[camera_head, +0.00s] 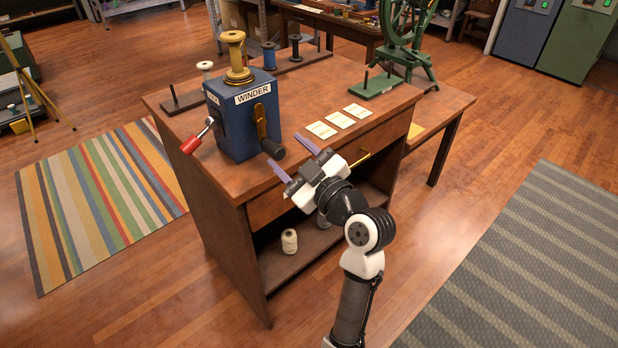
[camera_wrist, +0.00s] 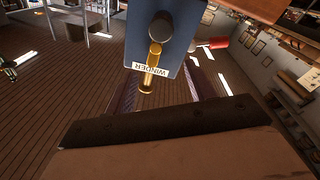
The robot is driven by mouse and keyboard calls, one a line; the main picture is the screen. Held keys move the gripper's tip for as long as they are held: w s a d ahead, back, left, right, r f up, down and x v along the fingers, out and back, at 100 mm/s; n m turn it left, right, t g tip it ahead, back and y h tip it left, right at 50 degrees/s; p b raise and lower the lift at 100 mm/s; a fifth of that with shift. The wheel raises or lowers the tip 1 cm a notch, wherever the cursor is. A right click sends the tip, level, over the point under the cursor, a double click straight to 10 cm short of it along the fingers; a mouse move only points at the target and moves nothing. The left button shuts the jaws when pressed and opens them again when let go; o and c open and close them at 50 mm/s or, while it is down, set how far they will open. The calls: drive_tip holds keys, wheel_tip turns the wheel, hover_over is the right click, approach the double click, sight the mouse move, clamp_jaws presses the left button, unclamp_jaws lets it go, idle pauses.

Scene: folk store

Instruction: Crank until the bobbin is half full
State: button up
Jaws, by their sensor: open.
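The blue winder box (camera_head: 240,125) stands on the wooden cabinet top and carries a "WINDER" label. A yellow bobbin (camera_head: 236,55) stands upright on top of it; how much thread is on it is hard to tell. A brass crank (camera_head: 261,122) with a dark handle (camera_head: 273,149) is on its front. A red-handled lever (camera_head: 196,138) is on its left side. My gripper (camera_head: 293,158) is open and empty, its purple fingers spread, to the right of the crank handle and apart from it. In the wrist view the crank (camera_wrist: 153,60) and its dark knob (camera_wrist: 160,27) show beyond the fingers.
Pale cards (camera_head: 338,119) lie on the cabinet top (camera_head: 300,92). Spools on a rack (camera_head: 292,64) stand behind the winder, and a green spinning wheel (camera_head: 402,55) stands back right. A white thread cone (camera_head: 289,241) sits on the lower shelf. The striped rugs lie on open floor.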

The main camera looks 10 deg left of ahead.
sight(281, 155)
drive_tip(key=s+d+f+n+g, duration=0.1)
drive_tip(key=d+f, duration=0.3)
drive_tip(key=p+x, duration=0.4)
drive_tip(key=x, duration=0.6)
drive_tip(key=shift+a+r, duration=0.15)
drive_tip(key=shift+a, duration=0.3)
drive_tip(key=shift+w+a+b, duration=0.1)
drive_tip(key=shift+b, duration=0.35)
drive_tip(key=c, duration=0.8)
drive_tip(key=shift+c, duration=1)
